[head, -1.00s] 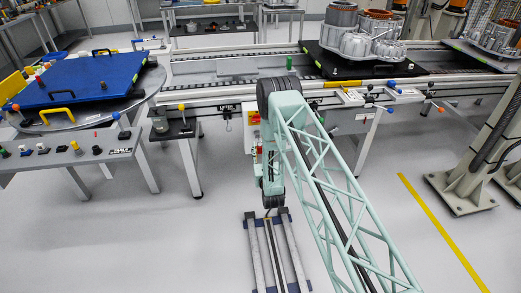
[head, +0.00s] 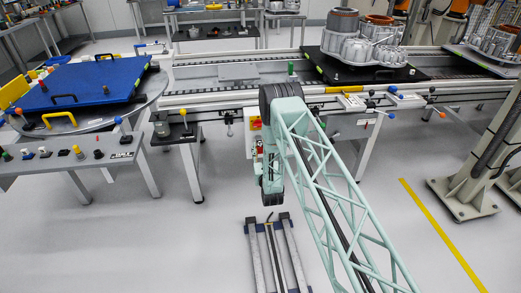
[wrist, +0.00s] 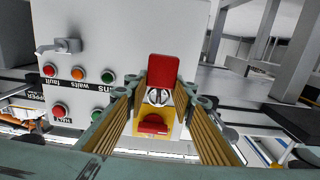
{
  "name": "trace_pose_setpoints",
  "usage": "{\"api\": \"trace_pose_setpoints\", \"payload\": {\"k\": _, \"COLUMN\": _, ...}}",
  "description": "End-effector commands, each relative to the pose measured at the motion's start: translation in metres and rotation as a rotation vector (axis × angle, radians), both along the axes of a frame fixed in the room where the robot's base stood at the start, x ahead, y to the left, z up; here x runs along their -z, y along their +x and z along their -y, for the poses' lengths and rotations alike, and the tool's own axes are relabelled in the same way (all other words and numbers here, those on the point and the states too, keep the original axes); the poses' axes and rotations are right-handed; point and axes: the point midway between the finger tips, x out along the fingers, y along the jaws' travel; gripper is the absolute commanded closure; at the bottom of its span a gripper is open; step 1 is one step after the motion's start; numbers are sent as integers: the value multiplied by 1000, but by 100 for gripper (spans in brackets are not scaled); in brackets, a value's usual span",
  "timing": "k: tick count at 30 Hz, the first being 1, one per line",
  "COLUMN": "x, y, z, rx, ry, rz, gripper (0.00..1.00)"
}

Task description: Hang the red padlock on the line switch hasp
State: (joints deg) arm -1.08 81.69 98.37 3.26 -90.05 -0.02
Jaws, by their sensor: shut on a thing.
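In the wrist view the red padlock (wrist: 163,70) is between the tips of my gripper (wrist: 163,92), whose ribbed tan fingers are shut on it. A silvery ring shape shows just below the red body; I cannot tell whether it is the shackle or part of the switch. The line switch is a yellow plate (wrist: 172,132) with a red handle (wrist: 152,125), directly beyond the fingers. I cannot make out the hasp or whether the padlock touches it.
A grey control box (wrist: 100,40) with a metal handle (wrist: 62,47) and several coloured buttons stands left of the fingers. In the head view a conveyor (head: 220,90) runs behind, with a blue-topped table (head: 85,82) at left. Open floor (head: 150,240) lies in front.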

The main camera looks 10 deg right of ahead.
Motion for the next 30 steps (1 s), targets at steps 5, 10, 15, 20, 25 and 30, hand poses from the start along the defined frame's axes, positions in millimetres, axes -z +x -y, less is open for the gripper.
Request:
{"api": "trace_pose_setpoints", "payload": {"k": 5, "x": 4, "y": 4, "z": 0, "rx": 0, "ry": 0, "rz": 0, "gripper": 89}}
{"api": "trace_pose_setpoints", "payload": {"k": 10, "x": 7, "y": 6, "z": 0, "rx": 0, "ry": 0, "rz": 0, "gripper": 89}}
{"api": "trace_pose_setpoints", "payload": {"k": 15, "x": 8, "y": 6, "z": 0, "rx": 0, "ry": 0, "rz": 0, "gripper": 89}}
{"api": "trace_pose_setpoints", "payload": {"k": 20, "x": 8, "y": 6, "z": 0, "rx": 0, "ry": 0, "rz": 0, "gripper": 89}}
{"api": "trace_pose_setpoints", "payload": {"k": 25, "x": 8, "y": 6, "z": 0, "rx": 0, "ry": 0, "rz": 0, "gripper": 89}}
{"api": "trace_pose_setpoints", "payload": {"k": 30, "x": 8, "y": 6, "z": 0, "rx": 0, "ry": 0, "rz": 0, "gripper": 74}}
